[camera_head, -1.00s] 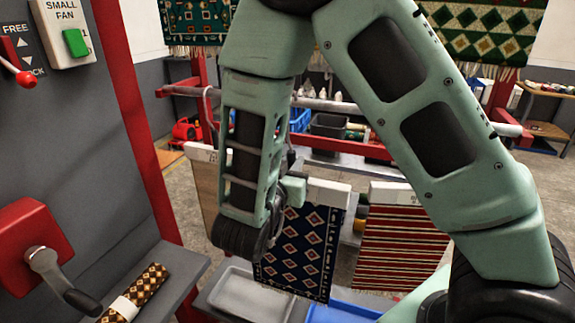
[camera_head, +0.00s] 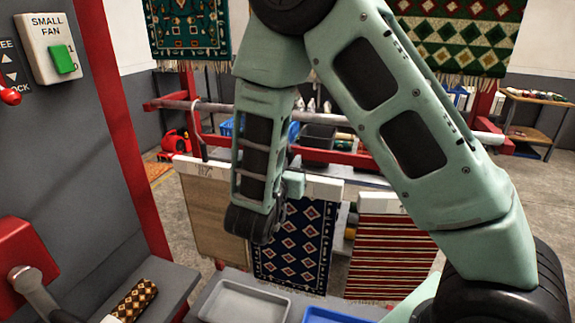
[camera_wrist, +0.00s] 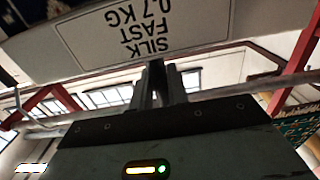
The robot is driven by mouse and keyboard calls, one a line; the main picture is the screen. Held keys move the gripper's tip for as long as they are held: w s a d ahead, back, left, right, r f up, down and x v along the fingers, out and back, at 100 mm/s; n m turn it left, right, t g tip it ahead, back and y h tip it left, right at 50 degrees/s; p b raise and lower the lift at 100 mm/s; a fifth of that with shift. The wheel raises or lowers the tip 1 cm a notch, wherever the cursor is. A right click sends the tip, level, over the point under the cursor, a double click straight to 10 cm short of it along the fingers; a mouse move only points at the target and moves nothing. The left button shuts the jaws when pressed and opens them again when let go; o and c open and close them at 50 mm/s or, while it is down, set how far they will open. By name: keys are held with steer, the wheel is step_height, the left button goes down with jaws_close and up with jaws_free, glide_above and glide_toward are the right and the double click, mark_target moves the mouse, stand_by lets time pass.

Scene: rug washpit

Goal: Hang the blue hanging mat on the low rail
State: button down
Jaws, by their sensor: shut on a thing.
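The blue mat (camera_head: 291,247) has white and red diamonds and hangs upright below a white header strip (camera_head: 324,189) in the head view. My gripper is shut on this header; in the wrist view its two fingers (camera_wrist: 156,88) meet the header's edge, and the label (camera_wrist: 150,30) reads "SILK FAST 0.7 KG" upside down. In the head view my forearm hides the fingers and part of the header. A grey rail (camera_head: 215,107) on a red frame runs behind and above the mat, apart from it. It also seems to show in the wrist view (camera_wrist: 222,93).
A beige mat (camera_head: 212,215) hangs left of the blue mat, and a red striped mat (camera_head: 390,250) hangs close on its right. Grey (camera_head: 245,302) and blue (camera_head: 325,314) trays sit below. A grey cabinet with a switch box (camera_head: 47,45) stands left. Patterned rugs hang high behind.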

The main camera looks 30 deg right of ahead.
steer(key=x, duration=0.6)
stand_by(0.8)
steer(key=shift+d+r, duration=0.1)
stand_by(0.3)
